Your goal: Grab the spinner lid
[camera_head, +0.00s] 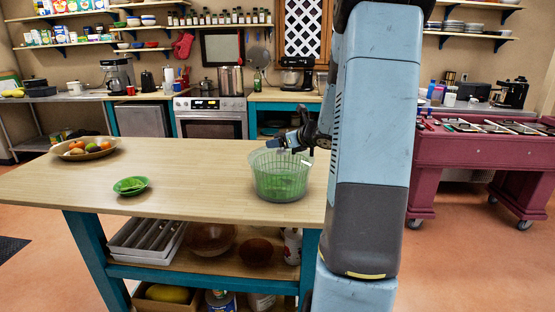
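The salad spinner (280,182) stands on the right part of the wooden island top. It looks like a green slatted basket in a clear bowl, with green leaves showing inside. I cannot make out a separate lid on it or elsewhere. My gripper (291,148) is over the spinner's back rim, at its upper right. It is small and dark in this view, so I cannot tell its opening, whether it touches the rim, or whether it holds anything. My arm covers the island's right end.
The island's middle (200,170) is clear. A maroon cart (480,175) with utensils stands at the right. The stove (212,118) is behind.

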